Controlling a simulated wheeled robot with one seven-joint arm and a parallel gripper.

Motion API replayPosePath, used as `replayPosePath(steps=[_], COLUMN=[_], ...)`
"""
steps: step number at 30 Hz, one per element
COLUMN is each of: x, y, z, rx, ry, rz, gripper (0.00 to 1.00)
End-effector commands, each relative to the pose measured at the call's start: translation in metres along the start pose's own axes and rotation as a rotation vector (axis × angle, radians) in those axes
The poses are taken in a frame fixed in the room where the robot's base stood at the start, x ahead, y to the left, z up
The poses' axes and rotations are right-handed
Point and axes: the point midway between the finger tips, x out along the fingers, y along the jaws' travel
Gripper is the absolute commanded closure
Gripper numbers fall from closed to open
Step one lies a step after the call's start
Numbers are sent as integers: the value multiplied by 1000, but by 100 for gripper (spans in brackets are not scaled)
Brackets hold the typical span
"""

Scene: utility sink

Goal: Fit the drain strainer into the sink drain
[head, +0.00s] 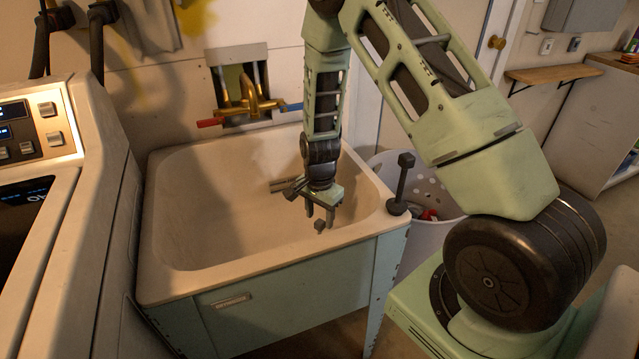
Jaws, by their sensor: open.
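The white utility sink (215,282) stands in the middle of the head view. My gripper (320,217) points down inside the right part of its basin, fingers apart. A small grey block (320,226) shows just below the fingertips; it may be the strainer's knob, but its lower part is not clear. I cannot tell whether the fingers touch it. A dark post (402,180) with a square top and round base stands upright on the sink's front right rim, apart from my gripper. The drain hole is not visible.
A brass faucet (245,104) with red and blue handles is on the back wall. A washer-like appliance (45,140) stands close on the left. A white perforated basket (437,216) is right of the sink. The basin's left half is clear.

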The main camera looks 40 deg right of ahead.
Motion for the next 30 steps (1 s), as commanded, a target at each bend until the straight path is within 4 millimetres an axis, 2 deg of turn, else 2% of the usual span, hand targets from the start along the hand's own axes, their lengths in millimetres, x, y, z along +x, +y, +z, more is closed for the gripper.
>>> replayPosePath(steps=[1, 9, 15, 21, 30], x=[-15, -78, -112, -125, -126], y=[-1, -1, -1, 0, 0], z=[0, 0, 0, 0, 0], rx=[-1, -1, -1, -1, 0], ry=[2, 2, 1, 0, 0], rz=[-6, -5, -3, -1, 0], gripper=[52, 52, 52, 52, 52])
